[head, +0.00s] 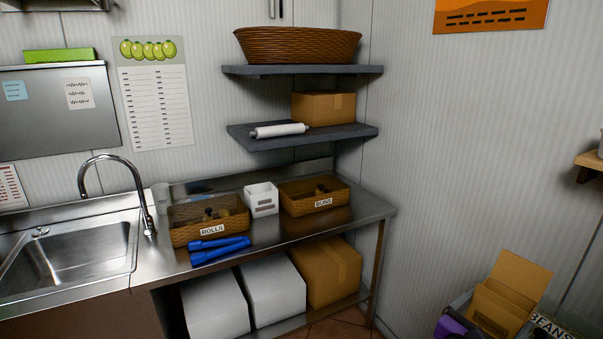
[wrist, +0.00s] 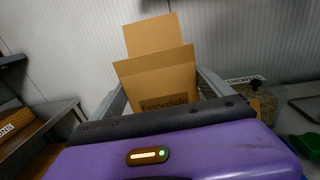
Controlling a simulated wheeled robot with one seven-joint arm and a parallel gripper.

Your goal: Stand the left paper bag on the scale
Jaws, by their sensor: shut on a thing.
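A brown paper bag (wrist: 160,75) with a tall back panel and dark lettering on its front is between the grey fingers of my gripper (wrist: 165,88) in the wrist view. The fingers press it from both sides, and my purple gripper body hides its bottom. In the head view the bag (head: 503,300) is at the lower right, slightly tilted, with my gripper (head: 455,325) partly in view at the frame's bottom edge. I cannot tell whether the bag touches anything beneath it. I cannot make out a scale or a second paper bag for certain.
A container labelled BEANS (head: 550,326) is right of the bag. A green thing (wrist: 311,144) is at the wrist view's right edge. The wall is close behind the bag.

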